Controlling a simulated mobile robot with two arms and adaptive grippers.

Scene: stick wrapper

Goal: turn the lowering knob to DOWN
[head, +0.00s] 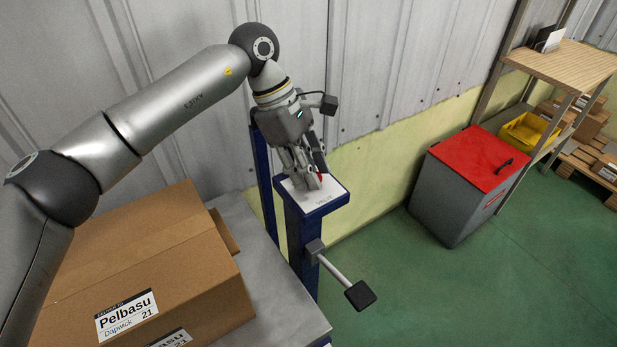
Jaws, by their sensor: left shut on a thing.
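My left gripper (309,180) points down over the white-topped panel (329,199) of a blue post and is shut on the lowering knob (320,177). Only a small red part of the knob shows between the fingers, so its shape and the way it points are hidden. There is small dark lettering on the front of the panel, too small to read surely. My right gripper does not show.
A lever with a black square pad (360,294) sticks out from the blue post (297,240). A labelled cardboard box (150,260) sits on a grey metal table (285,305) at left. A red-lidded grey bin (445,195) and a wooden shelf (565,62) stand at right. Green floor is clear between.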

